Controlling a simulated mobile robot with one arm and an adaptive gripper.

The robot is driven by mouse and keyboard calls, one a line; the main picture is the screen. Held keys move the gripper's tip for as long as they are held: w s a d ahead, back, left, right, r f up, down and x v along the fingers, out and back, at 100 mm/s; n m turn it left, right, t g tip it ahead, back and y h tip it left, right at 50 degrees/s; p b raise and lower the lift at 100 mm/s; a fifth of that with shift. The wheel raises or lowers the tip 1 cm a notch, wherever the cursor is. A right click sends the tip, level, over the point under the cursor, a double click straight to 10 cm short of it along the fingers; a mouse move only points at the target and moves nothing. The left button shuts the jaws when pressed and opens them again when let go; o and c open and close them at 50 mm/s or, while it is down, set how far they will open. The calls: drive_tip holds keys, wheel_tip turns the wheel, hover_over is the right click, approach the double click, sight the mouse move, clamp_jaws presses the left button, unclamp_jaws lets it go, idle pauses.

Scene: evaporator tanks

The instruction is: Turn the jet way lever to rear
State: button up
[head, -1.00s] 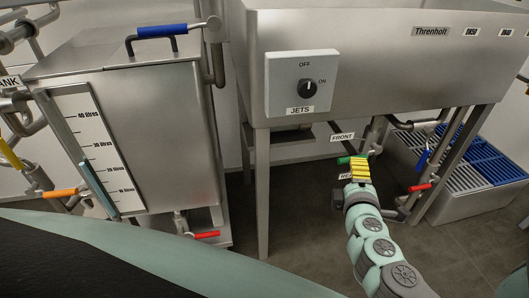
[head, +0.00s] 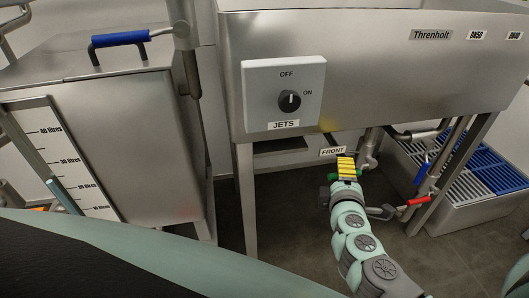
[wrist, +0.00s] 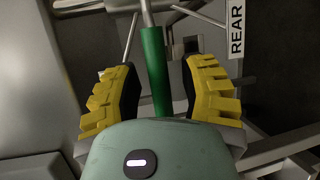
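The jet way lever is a green handle (wrist: 154,72) on a thin metal rod, between my two fingers in the wrist view. A gap shows on each side of it. My gripper (wrist: 160,92) has yellow ribbed fingers and is open around the handle. In the head view my gripper (head: 346,168) is below the steel tank and hides most of the lever. A white "REAR" label (wrist: 237,30) stands at the upper right in the wrist view. A white "FRONT" label (head: 333,151) is just above my gripper in the head view.
The steel tank (head: 390,70) with a grey JETS switch box (head: 283,95) overhangs my gripper. A tank leg (head: 245,200) stands to the left. Pipes with a red handle (head: 418,201) and a blue handle (head: 422,173) are close on the right.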

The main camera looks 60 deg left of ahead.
clamp_jaws()
drive_tip(key=shift+f, duration=0.15)
